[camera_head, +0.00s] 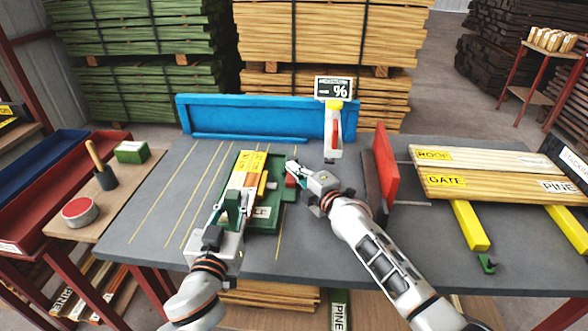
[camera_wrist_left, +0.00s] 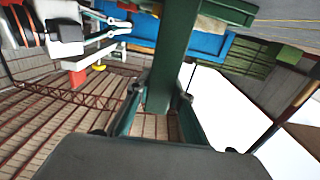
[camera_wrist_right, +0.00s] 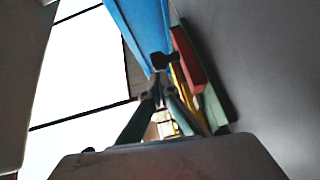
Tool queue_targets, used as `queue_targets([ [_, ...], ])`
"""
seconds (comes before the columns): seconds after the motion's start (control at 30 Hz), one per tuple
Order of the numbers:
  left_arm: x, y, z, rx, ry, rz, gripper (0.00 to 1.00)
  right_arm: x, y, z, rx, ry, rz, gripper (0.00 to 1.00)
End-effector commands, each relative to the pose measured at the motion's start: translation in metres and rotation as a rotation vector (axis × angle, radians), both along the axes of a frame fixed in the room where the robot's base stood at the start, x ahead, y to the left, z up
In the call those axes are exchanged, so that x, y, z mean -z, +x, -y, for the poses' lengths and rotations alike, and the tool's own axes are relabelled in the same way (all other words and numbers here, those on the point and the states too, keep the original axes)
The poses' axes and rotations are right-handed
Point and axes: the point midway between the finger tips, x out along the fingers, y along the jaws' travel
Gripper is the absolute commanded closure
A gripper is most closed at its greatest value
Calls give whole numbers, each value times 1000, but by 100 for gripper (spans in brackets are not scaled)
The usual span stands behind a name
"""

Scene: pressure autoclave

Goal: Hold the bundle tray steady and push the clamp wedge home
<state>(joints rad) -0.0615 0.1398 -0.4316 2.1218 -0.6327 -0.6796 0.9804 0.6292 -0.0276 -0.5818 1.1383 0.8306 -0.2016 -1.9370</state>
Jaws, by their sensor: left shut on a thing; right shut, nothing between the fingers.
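The green bundle tray (camera_head: 265,222) lies on the grey table and holds wood pieces with yellow labels (camera_head: 252,158). My left gripper (camera_head: 236,205) is shut on an upright green part at the tray's near left; this green bar (camera_wrist_left: 172,60) stands between its fingers in the left wrist view. My right gripper (camera_head: 293,170) is shut and empty at the tray's right side. A small red block (camera_head: 290,181), apparently the clamp wedge, is beside its fingertips, partly hidden. A red block (camera_wrist_right: 188,58) also shows in the right wrist view; contact with the fingers is unclear.
A blue fence (camera_head: 250,118) runs along the table's back. A device with a "%" display (camera_head: 333,90) stands behind my right gripper. A red upright plate (camera_head: 385,165) and labelled boards (camera_head: 490,172) are at the right. Bare table lies left of the tray.

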Motion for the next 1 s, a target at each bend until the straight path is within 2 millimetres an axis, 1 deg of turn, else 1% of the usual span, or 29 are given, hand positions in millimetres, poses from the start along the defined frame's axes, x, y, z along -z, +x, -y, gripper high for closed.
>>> queue_targets([
  [0.33, 0, 0, 0, 0, 0, 1, 100, 0, 2, 0, -1, -2, 2, 100],
  [0.47, 0, 0, 0, 0, 0, 0, 100, 0, 11, -1, -3, -5, 3, 100],
  [0.7, 0, -1, 0, 1, 0, 1, 100, 1, 23, 6, 6, -2, 1, 100],
  [0.83, 0, -1, 0, 1, 0, 0, 100, 1, 25, 8, 10, -1, 1, 100],
  [1.0, 0, -1, 1, 2, 0, 0, 100, 1, 23, 5, 5, 0, 1, 100],
])
